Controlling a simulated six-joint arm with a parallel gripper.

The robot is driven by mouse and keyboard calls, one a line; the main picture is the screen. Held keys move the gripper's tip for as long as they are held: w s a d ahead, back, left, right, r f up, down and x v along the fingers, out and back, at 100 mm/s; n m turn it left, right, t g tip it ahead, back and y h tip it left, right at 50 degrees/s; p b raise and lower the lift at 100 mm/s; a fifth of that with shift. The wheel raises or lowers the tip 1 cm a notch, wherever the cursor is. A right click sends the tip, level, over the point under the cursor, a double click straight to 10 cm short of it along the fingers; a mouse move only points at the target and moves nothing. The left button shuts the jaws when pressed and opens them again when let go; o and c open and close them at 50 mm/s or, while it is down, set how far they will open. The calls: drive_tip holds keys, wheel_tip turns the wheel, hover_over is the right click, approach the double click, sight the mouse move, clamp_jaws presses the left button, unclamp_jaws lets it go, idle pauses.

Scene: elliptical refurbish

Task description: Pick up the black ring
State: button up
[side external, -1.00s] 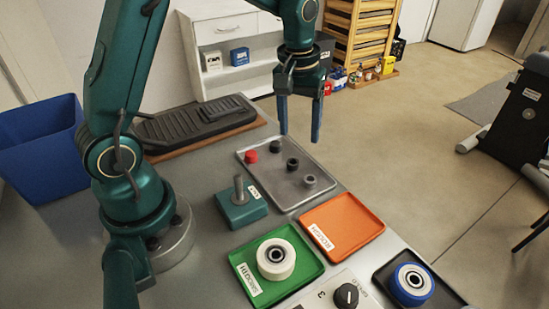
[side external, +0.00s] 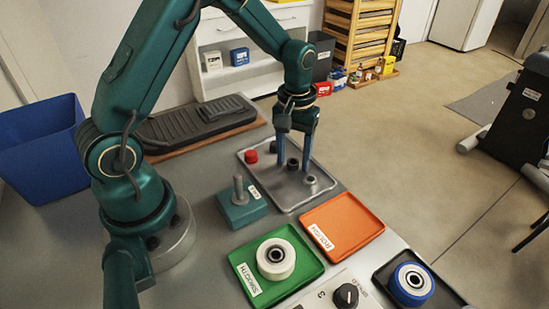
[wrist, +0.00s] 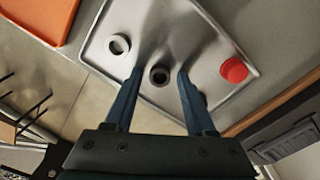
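The black ring (side external: 293,163) sits on the grey metal tray (side external: 290,200). It also shows in the wrist view (wrist: 159,76), its hole facing up. My gripper (side external: 294,167) is low over the tray, pointing down. In the wrist view its two blue fingers (wrist: 158,74) are apart, one on each side of the black ring. I see a gap between each finger and the ring there. How close the fingertips are to the tray is hard to tell.
On the tray are a grey ring (wrist: 119,44), a red piece (wrist: 234,70) and another dark piece (side external: 274,147), partly hidden by a finger. A teal block with a post (side external: 240,203), an orange tray (side external: 342,228) and a green tray (side external: 300,287) with a white wheel stand nearby.

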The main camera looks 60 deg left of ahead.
clamp_jaws()
